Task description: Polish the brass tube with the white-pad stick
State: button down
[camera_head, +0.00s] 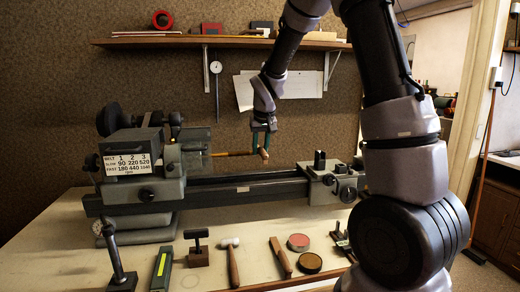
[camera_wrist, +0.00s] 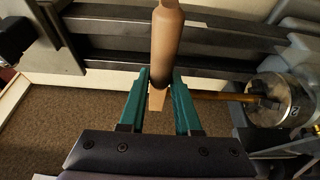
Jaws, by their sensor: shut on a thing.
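The brass tube (camera_head: 232,154) sticks out to the right from the lathe chuck, roughly level. In the wrist view the tube (camera_wrist: 222,96) runs from the round chuck to just beside my right finger; I cannot tell whether anything touches it. My gripper (camera_head: 262,128) is above the lathe bed at the tube's free end. In the wrist view my teal fingers (camera_wrist: 160,78) are shut on a stick (camera_wrist: 167,40) with a rounded wooden handle. The stick also shows below my gripper in the head view (camera_head: 264,154). A pale flat part lies between the fingers; no white pad can be made out.
The lathe headstock (camera_head: 135,150) stands left and the tailstock (camera_head: 325,183) right, joined by a dark bed (camera_head: 250,190). On the bench in front lie a mallet (camera_head: 231,262), a wooden tool (camera_head: 280,257) and two round tins (camera_head: 298,242). A shelf (camera_head: 220,42) hangs behind.

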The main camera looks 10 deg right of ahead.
aim_at(261, 150)
jog(key=shift+a+f, duration=0.1)
jog(key=shift+a, duration=0.1)
dwell(0.3)
jog(key=shift+s+r, duration=0.75)
jog(key=shift+s, duration=0.25)
jog(key=shift+s+r, duration=0.75)
jog(key=shift+s, duration=0.25)
